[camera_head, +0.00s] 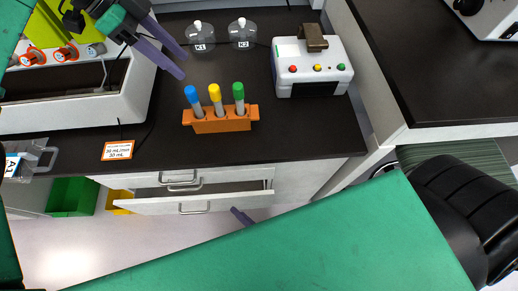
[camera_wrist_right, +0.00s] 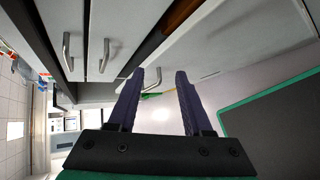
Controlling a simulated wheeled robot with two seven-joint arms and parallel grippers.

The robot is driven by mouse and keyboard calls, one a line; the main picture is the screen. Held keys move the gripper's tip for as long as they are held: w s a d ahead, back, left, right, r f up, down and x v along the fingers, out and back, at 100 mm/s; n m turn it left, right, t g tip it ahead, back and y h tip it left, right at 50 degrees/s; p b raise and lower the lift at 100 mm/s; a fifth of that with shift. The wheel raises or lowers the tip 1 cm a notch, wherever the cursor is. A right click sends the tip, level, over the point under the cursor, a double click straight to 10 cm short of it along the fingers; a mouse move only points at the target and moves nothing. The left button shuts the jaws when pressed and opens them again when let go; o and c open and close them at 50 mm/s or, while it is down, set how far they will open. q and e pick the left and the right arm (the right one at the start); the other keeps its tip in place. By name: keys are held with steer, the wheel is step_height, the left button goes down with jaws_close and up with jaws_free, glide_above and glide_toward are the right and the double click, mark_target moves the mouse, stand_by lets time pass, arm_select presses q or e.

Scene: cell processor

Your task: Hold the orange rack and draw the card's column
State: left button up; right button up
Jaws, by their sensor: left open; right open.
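The orange rack (camera_head: 222,126) stands on the dark bench top. It holds three upright columns: one with a blue cap (camera_head: 191,94), one with a yellow cap (camera_head: 215,93) and one with a green cap (camera_head: 238,90). The small orange-edged card (camera_head: 118,150) is at the bench's front edge, left of the rack; it reads 30 mL/min and 30 mL, and its top line is too small to read. My left gripper (camera_head: 183,67) is open and empty, behind and left of the rack. My right gripper (camera_wrist_right: 160,77) is open and empty, low in front of the drawers, away from the rack.
Flasks K1 (camera_head: 201,45) and K2 (camera_head: 242,40) stand behind the rack. A white device with coloured buttons (camera_head: 312,80) is to its right. A white machine (camera_head: 75,110) is at left. A drawer (camera_head: 205,185) below the bench is partly open. A black chair (camera_head: 465,205) is at right.

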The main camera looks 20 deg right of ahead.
mark_target(255, 106)
steer(key=w+r+m+t+h, duration=0.25)
steer(key=w+r+t, duration=0.2)
steer(key=r, duration=0.85)
steer(key=w+d+r+m+h, duration=0.1)
steer(key=d+r+m+h, duration=0.1)
steer(key=d+r, duration=0.1)
steer(key=w+d+r+m+t+h, duration=0.1)
steer(key=w+d+r+m+h, duration=0.1)
steer(key=d+m+h, duration=0.1)
steer(key=w+d+r+m+h, duration=0.1)
steer(key=d+r+m+h, duration=0.1)
steer(key=d+r+m, duration=0.1)
steer(key=shift+w+r+h, duration=0.35)
steer(key=shift+w, duration=0.05)
steer(key=x, duration=1.3)
steer(key=shift+w+r, duration=0.1)
steer(key=shift+w, duration=0.55)
jaws_close()
